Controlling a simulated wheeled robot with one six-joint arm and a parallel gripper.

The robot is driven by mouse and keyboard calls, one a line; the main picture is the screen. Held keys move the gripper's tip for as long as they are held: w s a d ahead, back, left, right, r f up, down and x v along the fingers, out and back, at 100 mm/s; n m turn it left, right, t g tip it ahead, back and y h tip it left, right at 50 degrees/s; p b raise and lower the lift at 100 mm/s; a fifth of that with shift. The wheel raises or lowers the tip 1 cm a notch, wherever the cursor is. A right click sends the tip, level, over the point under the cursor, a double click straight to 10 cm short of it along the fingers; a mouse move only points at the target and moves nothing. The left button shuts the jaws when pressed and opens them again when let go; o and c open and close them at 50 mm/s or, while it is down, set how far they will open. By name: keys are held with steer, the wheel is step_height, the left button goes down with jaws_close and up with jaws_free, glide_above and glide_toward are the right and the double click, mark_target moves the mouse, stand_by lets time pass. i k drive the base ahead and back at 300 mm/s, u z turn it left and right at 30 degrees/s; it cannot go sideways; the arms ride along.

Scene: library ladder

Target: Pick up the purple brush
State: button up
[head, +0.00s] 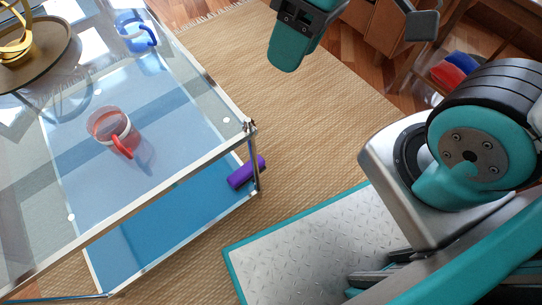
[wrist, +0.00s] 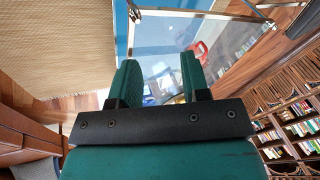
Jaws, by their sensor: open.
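The purple brush (head: 246,172) shows as a short purple cylinder at the near right corner of the glass table, by its metal leg. It appears to lie on the blue lower shelf (head: 150,235), its right end close to the edge. I cannot make it out in the wrist view. My gripper (head: 287,58) is up at the top of the head view, away from the brush and to its upper right. In the wrist view my gripper (wrist: 160,78) has its two teal fingers apart, with nothing between them.
The glass table top (head: 190,140) overhangs the lower shelf. On it stand a mug with a red handle (head: 122,150), a blue mug (head: 152,36) and a dark round tray (head: 60,62) with a gold object. The woven rug (head: 310,140) is clear right of the table.

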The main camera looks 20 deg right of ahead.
mark_target(242, 177)
steer(key=z, duration=0.8)
steer(key=k, duration=0.95)
steer(key=u, duration=1.2)
steer(key=i, duration=0.5)
steer(key=z, duration=0.05)
